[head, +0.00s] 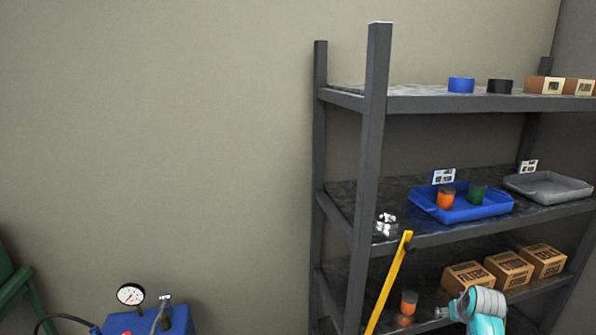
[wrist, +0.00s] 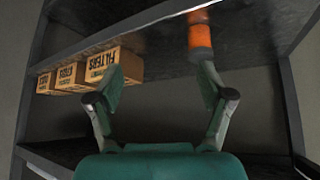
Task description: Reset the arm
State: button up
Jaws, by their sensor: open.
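My gripper (wrist: 160,85) is open in the wrist view, with its two fingers apart and nothing between them. The wrist picture appears upside down. An orange jar (wrist: 200,38) stands just beyond one fingertip; whether they touch I cannot tell. In the head view an orange jar (head: 408,303) stands on the lower shelf (head: 427,318). A teal and grey part of my arm shows at the bottom right there; my fingers cannot be made out.
Cardboard boxes (head: 507,268) sit on the lower shelf. A blue tray (head: 430,206) with orange and green jars and a grey tray (head: 548,188) are above. A yellow bar (head: 389,284) leans at the rack's front post (head: 369,150). A blue gauge unit (head: 150,320) is at lower left.

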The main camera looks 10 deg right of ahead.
jog(key=s+a+f+n+t, duration=0.1)
jog(key=s+a+f+t, duration=0.2)
jog(key=s+a+f, duration=1.55)
jog(key=s+a+r+n+t, duration=0.1)
jog(key=s+a+r+t, duration=0.15)
jog(key=s+a, duration=1)
jog(key=s+a+r+n+t+y, duration=0.1)
jog(key=s+a+r, duration=0.1)
jog(key=s+r, duration=0.9)
jog(key=s+a+r+n+t+y, duration=0.1)
jog(key=s+a+r, duration=0.2)
jog(key=s+r, duration=0.8)
jog(key=shift+s+a+t+y, duration=0.15)
jog(key=shift+s+t+y, duration=0.25)
jog(key=shift+s, duration=0.75)
